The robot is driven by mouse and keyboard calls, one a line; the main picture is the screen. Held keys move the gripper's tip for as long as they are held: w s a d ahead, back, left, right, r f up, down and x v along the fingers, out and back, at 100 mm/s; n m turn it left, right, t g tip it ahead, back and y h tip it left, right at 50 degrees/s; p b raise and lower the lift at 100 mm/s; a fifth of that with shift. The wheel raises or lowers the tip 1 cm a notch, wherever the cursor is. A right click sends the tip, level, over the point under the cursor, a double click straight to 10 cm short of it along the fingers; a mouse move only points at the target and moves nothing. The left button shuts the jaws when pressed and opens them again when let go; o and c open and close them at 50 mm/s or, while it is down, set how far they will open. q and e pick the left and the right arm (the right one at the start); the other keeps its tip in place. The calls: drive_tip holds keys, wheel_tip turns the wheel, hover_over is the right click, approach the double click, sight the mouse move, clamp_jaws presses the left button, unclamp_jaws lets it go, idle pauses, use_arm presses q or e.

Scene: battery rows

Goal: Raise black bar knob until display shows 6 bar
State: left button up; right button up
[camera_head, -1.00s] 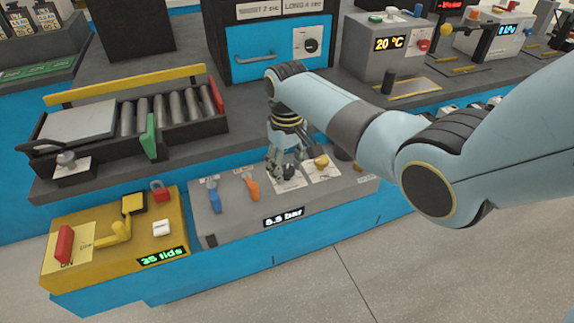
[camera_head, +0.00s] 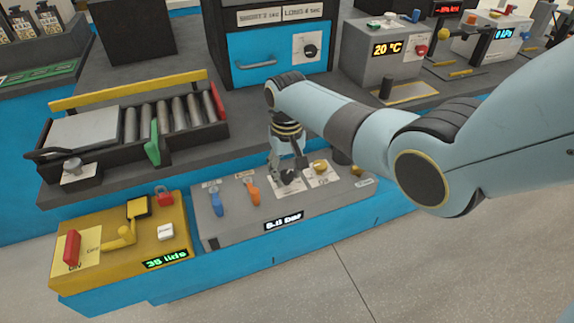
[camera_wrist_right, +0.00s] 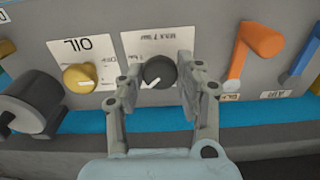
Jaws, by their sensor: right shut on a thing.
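The black bar knob (camera_wrist_right: 159,74) sits on a white label marked with a maximum on the grey panel (camera_head: 233,232). In the head view the knob (camera_head: 289,179) is partly hidden by my gripper. My right gripper (camera_wrist_right: 160,66) is shut on the knob, with one finger on each side of it. In the head view this gripper (camera_head: 286,170) reaches down onto the panel from above. The display (camera_head: 283,223) on the panel's front shows white digits and "bar"; the digits are too blurred to read surely. My left gripper is not in view.
A yellow oil knob (camera_wrist_right: 80,78) is close beside the black knob. Orange (camera_wrist_right: 250,57) and blue (camera_wrist_right: 302,58) levers stand on its other side. A yellow box (camera_head: 110,262) with a red switch is left of the panel. A roller conveyor (camera_head: 130,135) lies behind.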

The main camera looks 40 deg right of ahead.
sight(287, 174)
drive_tip(key=m+p, duration=0.2)
drive_tip(key=m, duration=0.2)
drive_tip(key=shift+r+m, duration=0.1)
drive_tip(key=shift+m, duration=0.2)
drive_tip(key=shift+m+p, duration=0.7)
drive_tip(key=shift+m, duration=1.2)
drive_tip(key=shift+w, duration=0.1)
drive_tip(key=o, duration=1.2)
drive_tip(key=shift+c, duration=0.2)
wheel_tip(287, 174, up, 12)
